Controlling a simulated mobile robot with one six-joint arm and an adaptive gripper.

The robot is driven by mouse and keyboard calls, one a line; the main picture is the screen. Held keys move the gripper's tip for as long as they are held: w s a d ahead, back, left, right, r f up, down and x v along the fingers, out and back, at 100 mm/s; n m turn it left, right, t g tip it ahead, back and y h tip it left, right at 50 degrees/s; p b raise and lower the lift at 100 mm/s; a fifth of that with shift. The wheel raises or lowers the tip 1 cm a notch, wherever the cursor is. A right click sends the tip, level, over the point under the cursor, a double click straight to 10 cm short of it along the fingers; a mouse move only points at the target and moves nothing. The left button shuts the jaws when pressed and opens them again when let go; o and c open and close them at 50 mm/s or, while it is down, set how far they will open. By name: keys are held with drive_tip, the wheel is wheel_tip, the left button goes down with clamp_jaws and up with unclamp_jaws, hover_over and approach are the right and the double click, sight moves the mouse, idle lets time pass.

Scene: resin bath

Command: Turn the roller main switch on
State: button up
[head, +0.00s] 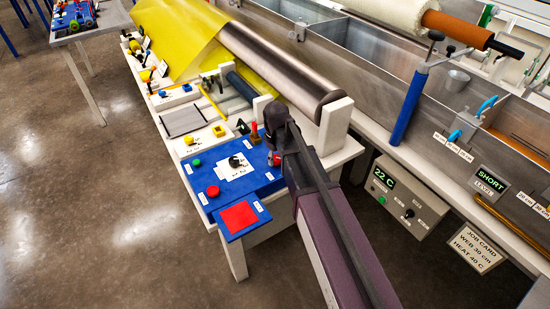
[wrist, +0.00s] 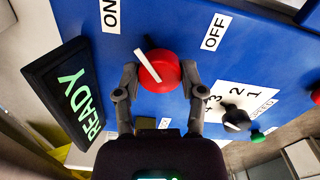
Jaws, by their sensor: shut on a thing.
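The roller main switch is a red round knob (wrist: 158,70) with a white pointer, on a blue panel (wrist: 185,18). In the wrist view its pointer aims up and left, toward the ON label (wrist: 110,16) and away from the OFF label (wrist: 215,32). My gripper (wrist: 157,85) has a finger on each side of the knob and is shut on it. A black display (wrist: 70,92) beside the knob shows READY in green. In the head view my gripper (head: 272,150) is at the right side of the blue panel and hides much of that area.
A black speed dial (wrist: 236,118) sits beside the knob, with a green button (wrist: 257,136) past it. In the head view a red button (head: 213,191) and a red square pad (head: 239,217) are near the panel's front. A large metal roller (head: 280,65) lies behind my gripper.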

drive_tip(key=shift+a, duration=0.15)
idle(0.3)
drive_tip(key=o, duration=1.1)
drive_tip(key=shift+o, duration=0.2)
drive_tip(key=shift+r, duration=0.1)
